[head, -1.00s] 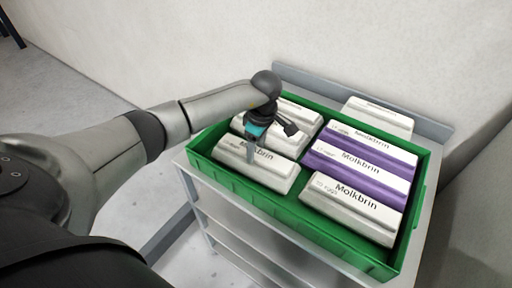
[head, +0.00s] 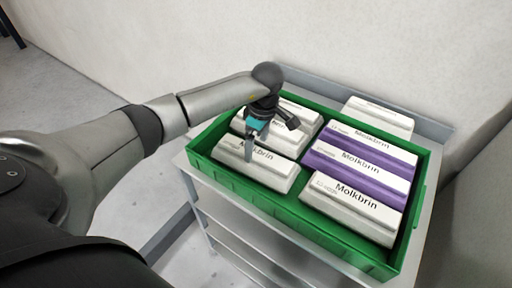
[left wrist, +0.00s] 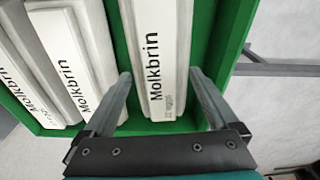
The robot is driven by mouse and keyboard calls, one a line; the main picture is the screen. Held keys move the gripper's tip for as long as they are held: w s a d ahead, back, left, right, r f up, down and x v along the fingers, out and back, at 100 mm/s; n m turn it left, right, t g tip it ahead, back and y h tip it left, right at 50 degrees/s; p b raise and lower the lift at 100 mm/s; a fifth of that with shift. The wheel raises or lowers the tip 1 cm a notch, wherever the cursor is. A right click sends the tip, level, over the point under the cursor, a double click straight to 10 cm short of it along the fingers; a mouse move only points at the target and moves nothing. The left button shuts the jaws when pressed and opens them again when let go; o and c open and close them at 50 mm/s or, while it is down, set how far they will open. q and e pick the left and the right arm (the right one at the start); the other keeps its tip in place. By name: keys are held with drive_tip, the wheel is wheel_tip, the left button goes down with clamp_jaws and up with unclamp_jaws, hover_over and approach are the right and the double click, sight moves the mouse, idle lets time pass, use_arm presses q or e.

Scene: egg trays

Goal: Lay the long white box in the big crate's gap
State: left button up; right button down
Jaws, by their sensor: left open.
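The big green crate (head: 290,217) stands on a grey cart and holds white and purple egg boxes in two columns. A long white box (head: 268,171) lies in its front left place. The same box shows in the left wrist view (left wrist: 160,45), with its Molkbrin label up. My left gripper (head: 252,153) is over this box, open. In the left wrist view its fingers (left wrist: 161,78) stand on either side of the box, with a narrow space visible at each side. My right gripper is not in view.
Two more white boxes lie behind in the left column. The right column holds purple boxes (head: 358,173) and a white box (head: 350,208) in front. Another white box (head: 378,117) lies behind the crate. A wall (head: 390,45) rises behind the cart (head: 215,186).

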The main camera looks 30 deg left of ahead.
use_arm(q)
wheel_tip(320, 180, up, 10)
drive_tip(key=d, duration=0.1)
drive_tip(key=shift+b, duration=0.45)
